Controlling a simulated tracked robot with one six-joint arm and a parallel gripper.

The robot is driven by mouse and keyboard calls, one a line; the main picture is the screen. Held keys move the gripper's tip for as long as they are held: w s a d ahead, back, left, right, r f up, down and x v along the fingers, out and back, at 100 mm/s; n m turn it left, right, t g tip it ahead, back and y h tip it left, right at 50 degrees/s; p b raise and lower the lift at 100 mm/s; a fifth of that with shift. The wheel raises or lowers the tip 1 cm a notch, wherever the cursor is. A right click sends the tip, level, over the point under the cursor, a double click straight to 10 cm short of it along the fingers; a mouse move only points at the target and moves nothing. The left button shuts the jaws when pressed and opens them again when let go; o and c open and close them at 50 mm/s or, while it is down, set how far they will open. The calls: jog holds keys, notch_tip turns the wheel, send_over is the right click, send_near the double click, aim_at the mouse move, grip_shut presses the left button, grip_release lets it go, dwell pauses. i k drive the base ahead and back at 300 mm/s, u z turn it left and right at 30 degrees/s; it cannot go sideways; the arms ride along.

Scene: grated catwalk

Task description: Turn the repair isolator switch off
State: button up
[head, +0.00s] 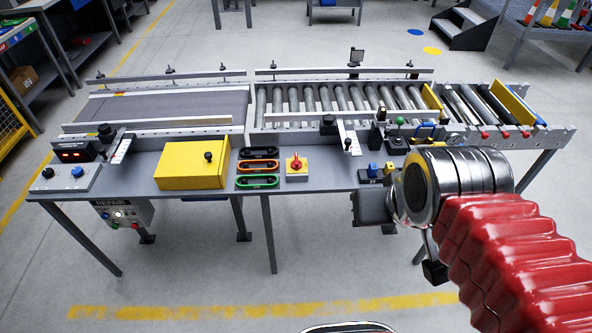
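The red handle stands roughly upright. A grey control box labelled REPAIR (123,212) hangs under the bench's left front, with a light knob and small red and green parts too small to read. I cannot tell which of the two is the repair isolator. My arm reaches in from the right. Dark parts at its end, which seem to be my gripper (402,238), are left of and below its wrist, apart from both; its fingers are unclear.
A button box (66,177) is at the left. Bench legs stand below; the floor in front is clear.

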aim_at(296, 165)
jog(key=k, duration=0.65)
jog(key=u, duration=0.2)
jog(key=i, duration=0.65)
jog(key=u, duration=0.65)
jog(key=i, duration=0.7)
jog(key=u, duration=0.3)
